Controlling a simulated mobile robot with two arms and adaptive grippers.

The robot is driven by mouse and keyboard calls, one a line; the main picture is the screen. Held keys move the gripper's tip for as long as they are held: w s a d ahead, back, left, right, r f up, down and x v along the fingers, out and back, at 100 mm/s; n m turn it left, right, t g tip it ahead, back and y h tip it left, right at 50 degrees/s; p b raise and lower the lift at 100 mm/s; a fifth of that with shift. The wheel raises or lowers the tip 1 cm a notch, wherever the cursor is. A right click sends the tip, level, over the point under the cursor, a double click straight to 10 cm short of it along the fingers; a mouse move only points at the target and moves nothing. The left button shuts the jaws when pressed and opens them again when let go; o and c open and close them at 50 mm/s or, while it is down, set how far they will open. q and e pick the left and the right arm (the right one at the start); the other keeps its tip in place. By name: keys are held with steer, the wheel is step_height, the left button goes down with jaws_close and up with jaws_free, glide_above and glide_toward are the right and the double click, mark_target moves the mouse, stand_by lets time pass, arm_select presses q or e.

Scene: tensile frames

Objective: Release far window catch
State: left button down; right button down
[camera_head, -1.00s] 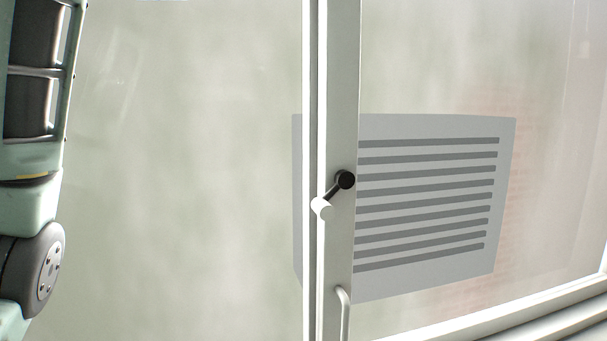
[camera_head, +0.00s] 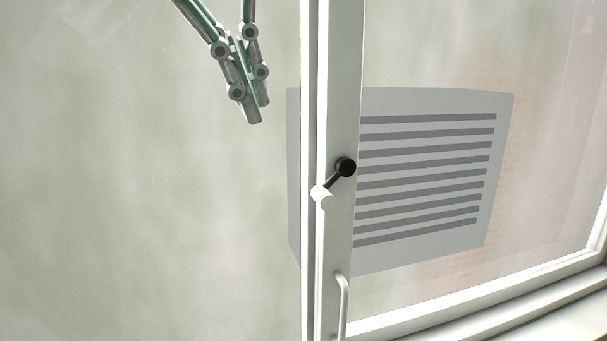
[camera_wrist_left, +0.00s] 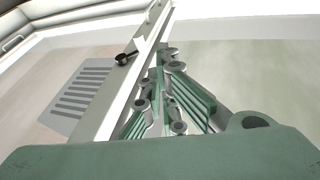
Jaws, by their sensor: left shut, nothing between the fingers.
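The window catch (camera_head: 336,180) sits on the white upright of the window frame. It has a black round pivot, a short dark arm slanting down to the left, and a white end at the frame's edge. In the left wrist view the catch (camera_wrist_left: 124,59) shows on the white bar, left of my fingers. My left gripper (camera_head: 256,117) is shut and empty, pointing down, above and to the left of the catch and apart from it. It also shows in the left wrist view (camera_wrist_left: 160,62). My right gripper is in neither view.
A white pull handle (camera_head: 343,305) is fixed to the upright below the catch. A grey louvred unit (camera_head: 430,165) shows through the glass. The white lower frame and sill (camera_head: 500,300) run along the bottom right.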

arm_select(q)
steer(key=x, duration=1)
steer(key=shift+p, duration=0.3)
steer(key=d+f, duration=0.1)
steer(key=d+f+p, duration=0.1)
steer(key=shift+w+d, duration=0.3)
steer(key=shift+w, duration=0.1)
steer(key=shift+w+d+f, duration=0.15)
steer(key=shift+d+f, duration=0.1)
steer(key=shift+d, duration=0.05)
steer(key=shift+a, duration=0.1)
